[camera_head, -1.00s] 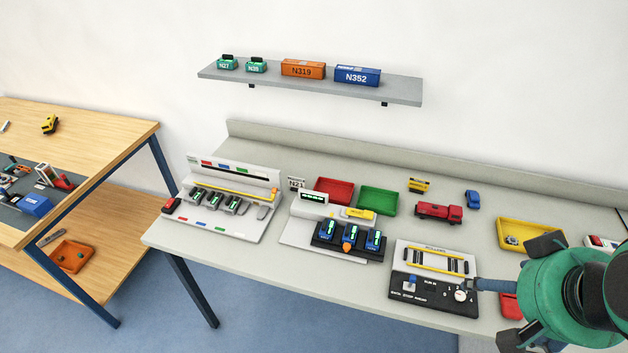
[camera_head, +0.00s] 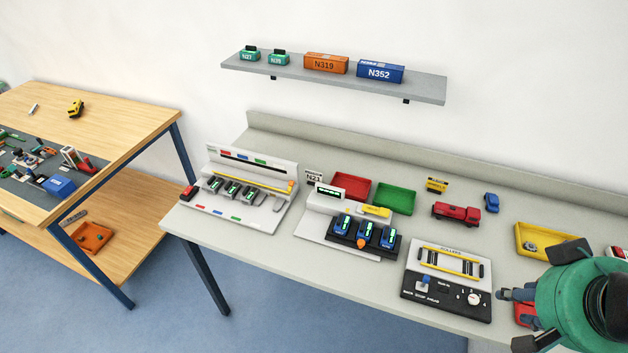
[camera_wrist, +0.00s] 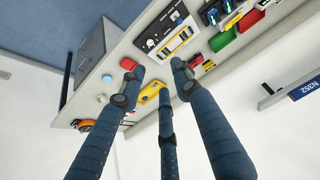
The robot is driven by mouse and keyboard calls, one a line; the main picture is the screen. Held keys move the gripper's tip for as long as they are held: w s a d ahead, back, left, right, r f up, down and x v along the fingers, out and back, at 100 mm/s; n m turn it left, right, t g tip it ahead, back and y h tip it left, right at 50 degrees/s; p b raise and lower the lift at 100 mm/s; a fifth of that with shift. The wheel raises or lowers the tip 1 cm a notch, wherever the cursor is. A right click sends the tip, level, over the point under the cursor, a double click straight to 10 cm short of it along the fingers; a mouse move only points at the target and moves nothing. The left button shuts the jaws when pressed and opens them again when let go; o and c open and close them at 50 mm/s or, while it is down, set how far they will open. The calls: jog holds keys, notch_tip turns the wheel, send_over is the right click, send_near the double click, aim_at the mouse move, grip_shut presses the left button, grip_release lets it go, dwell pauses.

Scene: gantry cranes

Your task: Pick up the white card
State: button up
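A small white card marked N21 (camera_head: 314,177) stands upright at the back of the grey bench, left of the red tray and behind the white display block. It is the only white card I can make out, and I cannot find it in the wrist view. My gripper (camera_head: 522,298) is at the right front of the bench, far right of the card. In the wrist view its blue fingers (camera_wrist: 157,80) are spread apart with nothing between them.
A red tray (camera_head: 351,187) and a green tray (camera_head: 394,199) sit right of the card. A wall shelf (camera_head: 345,84) with numbered blocks hangs above.

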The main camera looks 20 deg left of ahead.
aim_at(314, 178)
jog(key=shift+w, duration=0.1)
jog(key=w+a+r+n+g+y, duration=0.1)
jog(key=w+a+r+n, duration=0.3)
jog(key=w, duration=0.5)
jog(key=w+a+r+n+y, duration=0.1)
jog(key=w+a, duration=0.4)
jog(key=w, duration=0.4)
jog(key=w+a+f+n+g, duration=0.1)
jog(key=w+a+n, duration=0.1)
jog(key=w+a, duration=0.5)
jog(key=w+a+f+n+g, duration=0.15)
jog(key=w+a, duration=0.25)
jog(key=w, duration=0.4)
jog(key=w+a+f+n+y, duration=0.2)
jog(key=w+a+f+n, duration=0.3)
jog(key=w+a+f, duration=0.6)
jog(key=w+a+f+n+g, duration=0.1)
jog(key=w+a+f+n, duration=0.1)
jog(key=w+a+f, duration=0.2)
jog(key=w+a+f+n+g, duration=0.1)
jog(key=w+a+f, duration=0.3)
jog(key=a+f, duration=0.6)
jog(key=a+n, duration=0.1)
jog(key=a, duration=0.3)
jog(key=shift+a+f+y, duration=0.2)
jog(key=shift+f+y, duration=0.1)
jog(key=shift+f, duration=0.05)
jog(key=shift+f+n, duration=0.1)
jog(key=shift+n, duration=0.15)
